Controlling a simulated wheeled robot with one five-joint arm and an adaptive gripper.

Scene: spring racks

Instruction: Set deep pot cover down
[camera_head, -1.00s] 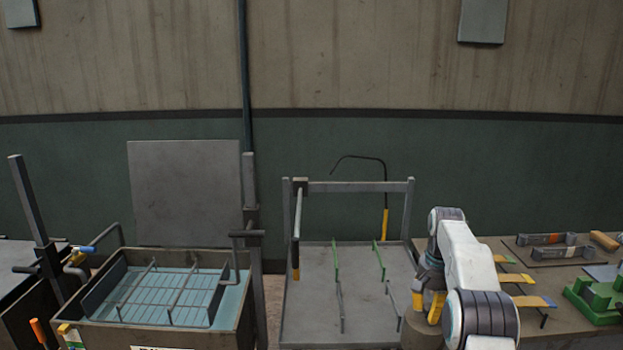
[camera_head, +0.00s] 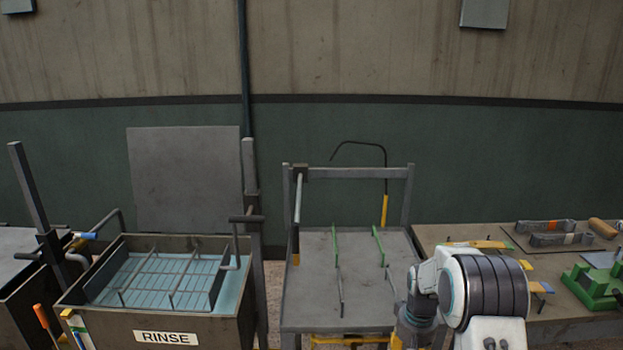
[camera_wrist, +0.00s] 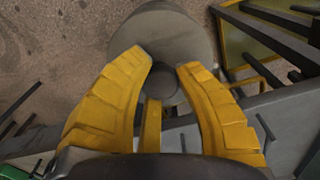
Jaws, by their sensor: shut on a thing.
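The deep pot cover appears in the wrist view as a round grey disc (camera_wrist: 170,28) with a smaller round knob. My gripper (camera_wrist: 163,66) has its yellow fingers closed around the knob, with the disc just beyond the fingertips. The floor shows below and beside the disc. In the head view only a bit of yellow finger (camera_head: 396,341) shows at the bottom edge. The cover is hidden there behind my arm and the frame edge.
A grey stand (camera_head: 310,315) with green-tipped rods is left of my arm. The rinse tank (camera_head: 225,322) holds a wire rack farther left. A brown bench (camera_head: 470,240) with a green fixture (camera_head: 600,290) is right. The wrist view shows dark bars at upper right.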

